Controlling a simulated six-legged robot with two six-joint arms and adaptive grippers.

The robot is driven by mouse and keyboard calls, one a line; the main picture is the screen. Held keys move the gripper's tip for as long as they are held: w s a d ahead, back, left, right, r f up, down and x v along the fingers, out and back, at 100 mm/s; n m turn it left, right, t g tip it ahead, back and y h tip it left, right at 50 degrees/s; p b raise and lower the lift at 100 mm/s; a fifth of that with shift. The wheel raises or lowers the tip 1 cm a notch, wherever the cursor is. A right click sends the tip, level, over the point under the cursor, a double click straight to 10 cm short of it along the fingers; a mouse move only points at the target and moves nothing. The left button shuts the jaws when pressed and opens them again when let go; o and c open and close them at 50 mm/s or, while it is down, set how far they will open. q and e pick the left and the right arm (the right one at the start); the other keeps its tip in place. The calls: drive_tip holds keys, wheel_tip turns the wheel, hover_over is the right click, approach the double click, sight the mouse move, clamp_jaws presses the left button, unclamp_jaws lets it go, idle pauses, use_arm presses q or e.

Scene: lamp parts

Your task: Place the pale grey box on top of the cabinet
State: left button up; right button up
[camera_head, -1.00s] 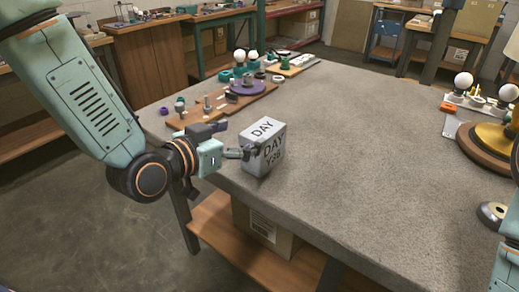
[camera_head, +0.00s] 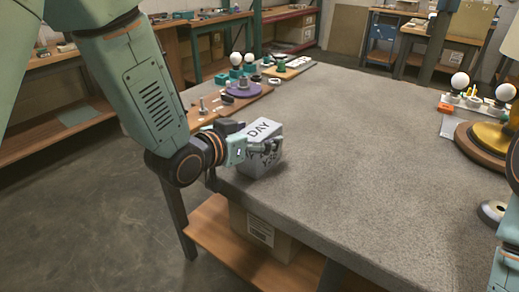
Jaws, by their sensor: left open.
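The pale grey box (camera_head: 261,132), printed with DAY and other black lettering, stands upright on the grey table (camera_head: 350,165) near its left front edge. My left gripper (camera_head: 271,152) is open at the box's front, with its fingers covering part of the lettered face. Whether a finger touches the box, I cannot tell. The far finger's place is partly hidden. My right arm (camera_head: 508,255) shows at the right edge, with its gripper out of view. Several wooden benches or cabinets stand in the background; which one is the cabinet is unclear.
Lamp parts lie on a wooden board with a purple disc (camera_head: 243,90) behind the box. A gold lamp base (camera_head: 490,138) and white bulbs (camera_head: 459,80) stand at the right. The table's middle is clear. A cardboard box (camera_head: 262,228) is on the shelf below.

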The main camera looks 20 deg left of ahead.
use_arm(q)
drive_tip(key=shift+w+d+f, duration=0.15)
drive_tip(key=shift+w+f, duration=0.1)
drive_tip(key=shift+w, duration=0.3)
drive_tip(key=shift+c, duration=0.3)
drive_tip(key=shift+r, duration=0.1)
drive_tip(key=c, duration=1.4)
